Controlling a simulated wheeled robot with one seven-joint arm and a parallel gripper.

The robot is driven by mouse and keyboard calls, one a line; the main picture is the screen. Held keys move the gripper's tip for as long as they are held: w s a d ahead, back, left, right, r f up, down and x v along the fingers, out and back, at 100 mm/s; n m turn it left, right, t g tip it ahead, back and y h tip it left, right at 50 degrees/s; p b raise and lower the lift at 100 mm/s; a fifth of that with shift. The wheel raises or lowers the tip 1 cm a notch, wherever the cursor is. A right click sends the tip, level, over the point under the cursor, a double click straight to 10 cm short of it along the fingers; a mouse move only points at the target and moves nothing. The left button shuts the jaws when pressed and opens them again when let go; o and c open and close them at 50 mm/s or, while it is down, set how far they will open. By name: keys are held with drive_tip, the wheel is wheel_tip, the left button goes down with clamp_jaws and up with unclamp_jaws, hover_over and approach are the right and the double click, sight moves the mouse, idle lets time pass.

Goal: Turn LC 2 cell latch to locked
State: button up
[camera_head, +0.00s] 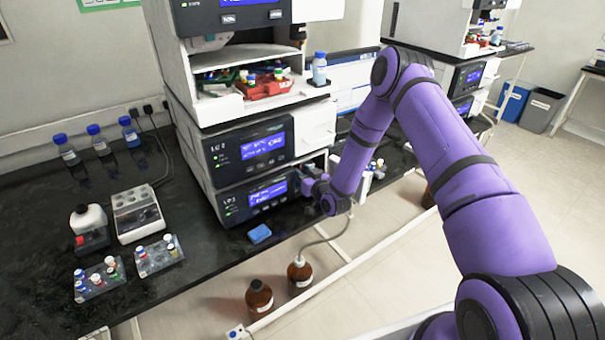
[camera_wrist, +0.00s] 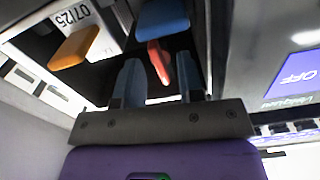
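My gripper (camera_wrist: 160,72) is open, its two grey-blue fingers apart under a dark recess in the wrist view. A small red lever (camera_wrist: 157,60) hangs between and just beyond the fingertips; contact cannot be told. A blue part (camera_wrist: 163,20) sits above it, and an orange lever (camera_wrist: 75,47) is at the left. I cannot tell for sure which part is the cell latch. In the head view, my gripper (camera_head: 310,186) is at the lower right of the stack, beside the lower display module (camera_head: 238,207) and below the LC 2 module (camera_head: 225,153). The latch is hidden there.
A white tag reading 07/25 (camera_wrist: 78,16) and an OFF screen (camera_wrist: 292,72) flank the recess. Brown bottles (camera_head: 259,298) stand on the floor. Vial racks (camera_head: 99,280) are at left.

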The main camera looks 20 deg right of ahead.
drive_tip(key=v, duration=1)
drive_tip(key=shift+s, duration=0.25)
drive_tip(key=shift+d, duration=0.1)
